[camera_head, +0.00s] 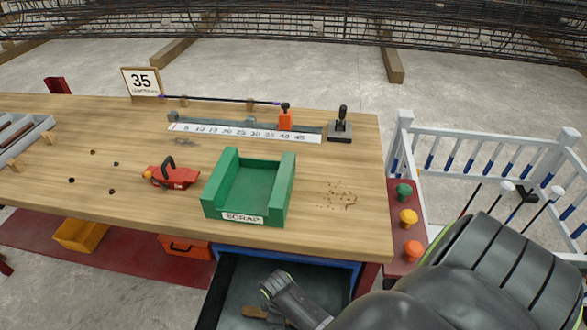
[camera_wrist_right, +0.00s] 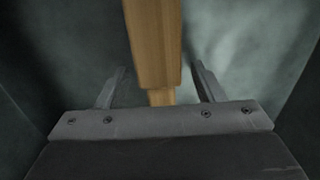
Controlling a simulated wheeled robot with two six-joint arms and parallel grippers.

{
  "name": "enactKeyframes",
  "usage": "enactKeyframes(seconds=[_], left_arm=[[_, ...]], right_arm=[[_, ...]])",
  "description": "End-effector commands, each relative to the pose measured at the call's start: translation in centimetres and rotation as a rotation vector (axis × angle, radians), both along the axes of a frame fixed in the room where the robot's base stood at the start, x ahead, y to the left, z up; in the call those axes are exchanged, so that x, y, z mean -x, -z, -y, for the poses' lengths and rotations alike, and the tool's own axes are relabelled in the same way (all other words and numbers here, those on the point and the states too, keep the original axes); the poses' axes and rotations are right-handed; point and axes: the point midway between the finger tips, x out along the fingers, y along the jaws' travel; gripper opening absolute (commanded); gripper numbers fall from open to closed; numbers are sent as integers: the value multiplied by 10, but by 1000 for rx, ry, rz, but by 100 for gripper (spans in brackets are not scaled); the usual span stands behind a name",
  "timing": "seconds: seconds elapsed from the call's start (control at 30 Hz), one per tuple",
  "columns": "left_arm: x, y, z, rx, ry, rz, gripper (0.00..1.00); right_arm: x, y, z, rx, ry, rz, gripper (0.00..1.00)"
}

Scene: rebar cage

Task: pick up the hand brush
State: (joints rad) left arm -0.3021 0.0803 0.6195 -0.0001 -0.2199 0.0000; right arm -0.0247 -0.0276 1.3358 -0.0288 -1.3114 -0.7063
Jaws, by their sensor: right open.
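The hand brush shows as a wooden handle (camera_wrist_right: 153,40) in the right wrist view, running from the top edge down to a narrower end; bristles are not visible there. In the head view a small piece of the brush (camera_head: 254,312) shows low in the open drawer (camera_head: 236,280) under the bench, partly hidden by my right arm. My right gripper (camera_wrist_right: 158,78) is open, with one finger on each side of the handle and a gap on both sides. My left gripper is not in view.
The drawer sits below the wooden workbench's (camera_head: 330,235) front edge, and its walls surround my right gripper. On the bench stand a green scrap tray (camera_head: 220,180), a red tool (camera_head: 172,177) and a ruler strip (camera_head: 245,132). A white railing (camera_head: 480,145) is at right.

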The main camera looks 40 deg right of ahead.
Motion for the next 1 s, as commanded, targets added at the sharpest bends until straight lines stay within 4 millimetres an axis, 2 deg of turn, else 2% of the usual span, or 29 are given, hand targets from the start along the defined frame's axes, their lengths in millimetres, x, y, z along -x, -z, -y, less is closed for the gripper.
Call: enactKeyframes(seconds=[0.2,0.23,0.63,0.87,1.0], left_arm=[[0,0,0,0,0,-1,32],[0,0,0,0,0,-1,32],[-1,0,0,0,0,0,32],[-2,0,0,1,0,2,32],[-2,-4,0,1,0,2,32]], right_arm=[[0,1,0,0,0,0,62],[0,1,0,0,0,0,59],[0,1,0,0,0,0,7],[0,-1,0,0,0,0,6],[0,-11,0,0,1,1,6]])
